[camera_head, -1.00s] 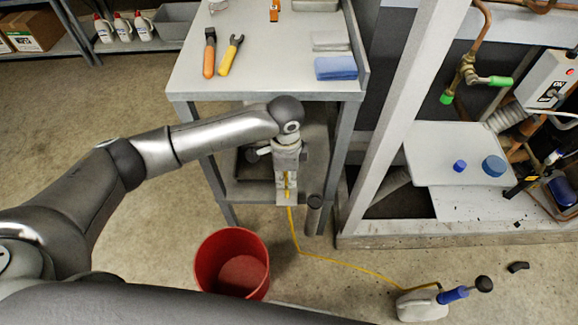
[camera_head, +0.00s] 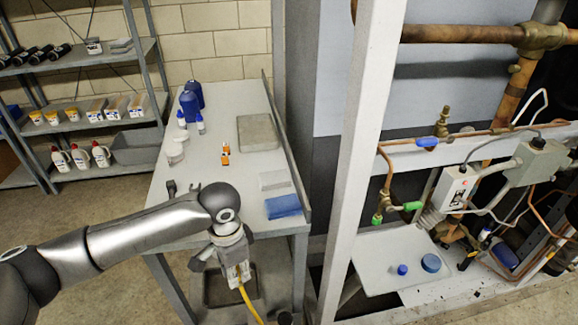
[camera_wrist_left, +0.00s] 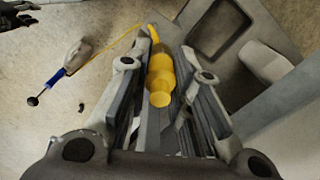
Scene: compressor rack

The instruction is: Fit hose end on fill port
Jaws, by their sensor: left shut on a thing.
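My left gripper (camera_head: 236,268) is shut on the yellow hose end (camera_wrist_left: 161,75). The wrist view shows the hose end between its fingers, with the yellow hose (camera_head: 250,303) trailing down. The gripper points downward at the near edge of the workbench, left of the rack. A brass valve (camera_head: 378,218) with green caps sits on the copper piping to the right, well apart from the hose end. I cannot tell which fitting is the fill port. A dark shape (camera_wrist_left: 16,15) at the wrist view's corner may be my right gripper; its jaws are unclear.
The workbench (camera_head: 222,100) holds blue bottles (camera_head: 189,106), an orange item and a blue cloth (camera_head: 283,206). A white rack post (camera_head: 358,140) stands between bench and piping. Blue caps (camera_head: 431,263) lie on a white panel. A hand pump (camera_wrist_left: 70,60) stands on the floor.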

